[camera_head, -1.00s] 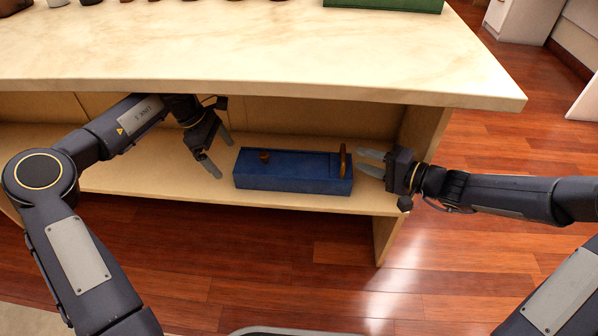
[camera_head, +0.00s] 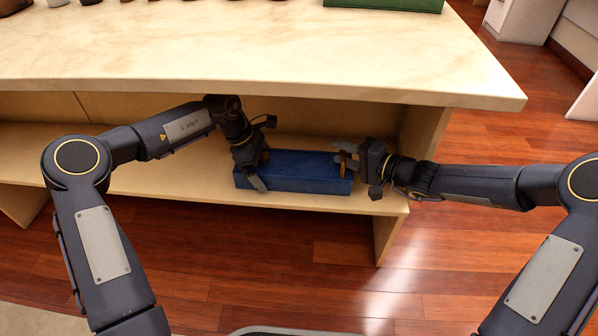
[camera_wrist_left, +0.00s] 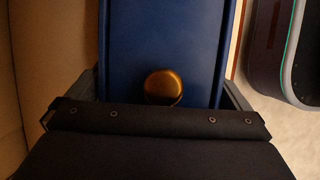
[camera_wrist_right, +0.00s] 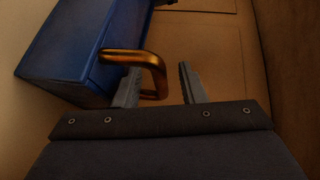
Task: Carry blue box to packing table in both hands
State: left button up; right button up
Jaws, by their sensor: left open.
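The blue box (camera_head: 305,174) sits on the shelf under the counter. In the right wrist view a copper-coloured handle (camera_wrist_right: 154,72) stands out at the box's other end. My left gripper (camera_head: 257,170) is open at the box's left end, with its fingers on either side of the box and the knob between them. My right gripper (camera_head: 346,157) is open at the right end. The handle's bar shows between its fingers; I cannot tell whether they touch it.
The pale counter top (camera_head: 250,50) overhangs the shelf (camera_head: 170,187), close above my left forearm. A side panel (camera_head: 420,150) closes the shelf's right end. A green object (camera_head: 385,4) lies on the counter's far edge. The wooden floor (camera_head: 330,265) in front is clear.

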pick_arm(q)
jog(key=c, duration=1)
pick_arm(e)
grip_shut()
pick_arm(q)
jog(key=shift+o, duration=0.2)
jog(key=shift+r, duration=0.1)
pick_arm(e)
jog(key=shift+r, duration=0.1)
